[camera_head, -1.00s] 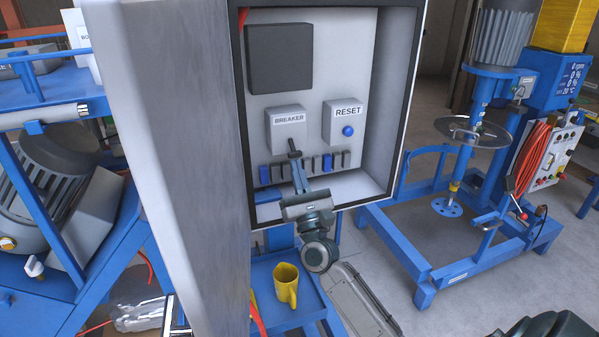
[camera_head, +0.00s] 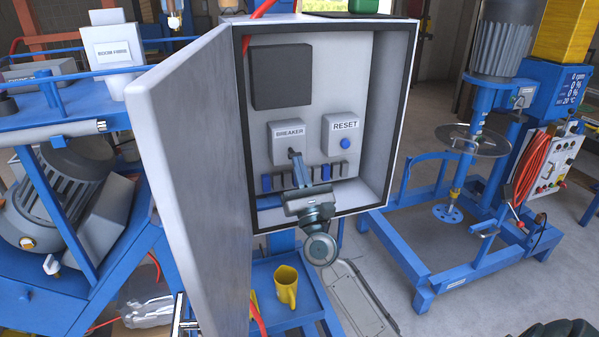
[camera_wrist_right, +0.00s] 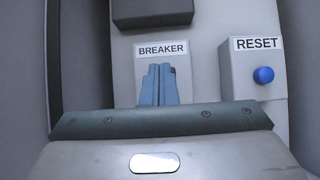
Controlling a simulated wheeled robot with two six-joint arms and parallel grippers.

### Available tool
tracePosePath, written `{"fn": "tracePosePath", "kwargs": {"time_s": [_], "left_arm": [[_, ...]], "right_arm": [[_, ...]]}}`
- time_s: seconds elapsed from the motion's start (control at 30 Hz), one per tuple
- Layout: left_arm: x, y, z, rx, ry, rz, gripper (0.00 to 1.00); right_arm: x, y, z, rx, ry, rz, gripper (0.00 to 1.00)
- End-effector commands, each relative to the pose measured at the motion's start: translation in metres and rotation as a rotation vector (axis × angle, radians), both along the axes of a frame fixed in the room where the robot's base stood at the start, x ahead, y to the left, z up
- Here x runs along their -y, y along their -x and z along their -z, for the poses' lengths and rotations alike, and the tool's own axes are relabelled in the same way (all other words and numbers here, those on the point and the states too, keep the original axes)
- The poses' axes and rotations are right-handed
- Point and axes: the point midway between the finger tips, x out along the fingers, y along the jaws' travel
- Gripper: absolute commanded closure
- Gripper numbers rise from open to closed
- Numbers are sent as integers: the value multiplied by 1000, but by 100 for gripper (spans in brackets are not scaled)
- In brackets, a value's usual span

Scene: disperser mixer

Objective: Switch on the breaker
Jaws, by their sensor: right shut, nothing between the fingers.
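The breaker box (camera_head: 286,136), a grey box labelled BREAKER, is mounted on the back panel inside the open electrical cabinet (camera_head: 401,115). It also shows in the right wrist view (camera_wrist_right: 143,79), mostly behind my fingers. My right gripper (camera_head: 294,154) is inside the cabinet with its fingertips at the lower front of the breaker box. In the right wrist view the blue fingers (camera_wrist_right: 159,72) are together, just under the BREAKER label, with nothing between them. A dark bit, perhaps the switch, shows by the fingertips; whether they touch it I cannot tell. My left gripper is out of view.
The RESET box (camera_head: 342,132) with its blue button is right of the breaker. A row of small blue and grey modules (camera_head: 328,176) runs below. The cabinet door (camera_head: 195,170) stands open at left.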

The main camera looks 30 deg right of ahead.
Motion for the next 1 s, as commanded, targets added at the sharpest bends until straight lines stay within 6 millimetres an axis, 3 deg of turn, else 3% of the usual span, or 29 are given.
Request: {"fn": "tracePosePath", "kwargs": {"time_s": [0.13, 0.47, 0.8, 1.0], "left_arm": [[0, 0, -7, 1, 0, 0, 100], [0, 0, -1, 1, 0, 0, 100], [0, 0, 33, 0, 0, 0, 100], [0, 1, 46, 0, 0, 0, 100]], "right_arm": [[0, 0, -13, 2, 0, 0, 100], [-1, 4, -5, 0, 0, -1, 100], [-13, 53, 37, -1, 1, -2, 100], [-18, 76, 52, 0, 1, -1, 100]]}}
